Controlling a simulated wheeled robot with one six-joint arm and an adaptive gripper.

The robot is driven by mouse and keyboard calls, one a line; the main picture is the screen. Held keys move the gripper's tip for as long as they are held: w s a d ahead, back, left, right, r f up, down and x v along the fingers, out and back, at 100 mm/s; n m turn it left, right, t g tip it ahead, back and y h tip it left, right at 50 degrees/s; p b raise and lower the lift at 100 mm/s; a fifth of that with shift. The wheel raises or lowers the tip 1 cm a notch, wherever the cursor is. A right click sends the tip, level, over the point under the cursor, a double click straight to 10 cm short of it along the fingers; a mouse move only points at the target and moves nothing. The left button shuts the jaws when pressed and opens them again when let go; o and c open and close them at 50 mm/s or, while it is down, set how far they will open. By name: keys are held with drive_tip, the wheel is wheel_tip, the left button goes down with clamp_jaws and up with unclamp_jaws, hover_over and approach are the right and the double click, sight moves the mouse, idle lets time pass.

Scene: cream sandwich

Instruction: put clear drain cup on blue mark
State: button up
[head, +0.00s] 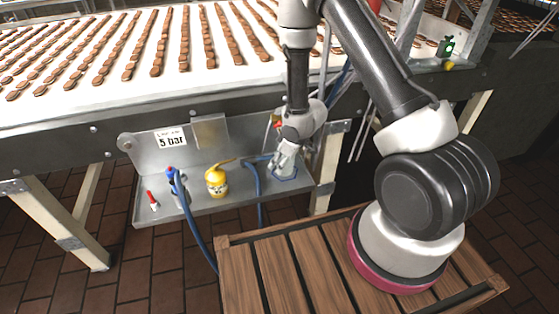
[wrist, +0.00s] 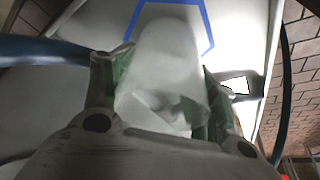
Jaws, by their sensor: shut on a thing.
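The clear drain cup (wrist: 165,55) is pale and see-through. It sits between the fingers of my gripper (wrist: 157,88), which is shut on it. The blue mark (wrist: 207,28) is a blue angular outline around the cup's far end in the wrist view; its near part is hidden by the cup and gripper. In the head view my gripper (head: 281,157) points down at the right end of the metal shelf, over the blue mark (head: 296,178). The cup shows only faintly there, and I cannot tell whether it touches the shelf.
On the metal shelf (head: 235,201) stand a yellow bottle (head: 216,182) with a spout, a blue-topped item (head: 176,185) and a small red tool (head: 152,201). Blue hoses hang over the shelf's front. A conveyor with rows of brown biscuits (head: 150,57) runs above.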

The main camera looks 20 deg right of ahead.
drive_tip(key=shift+f, duration=0.1)
drive_tip(key=o, duration=1.1)
drive_tip(key=shift+c, duration=0.2)
drive_tip(key=v, duration=1.2)
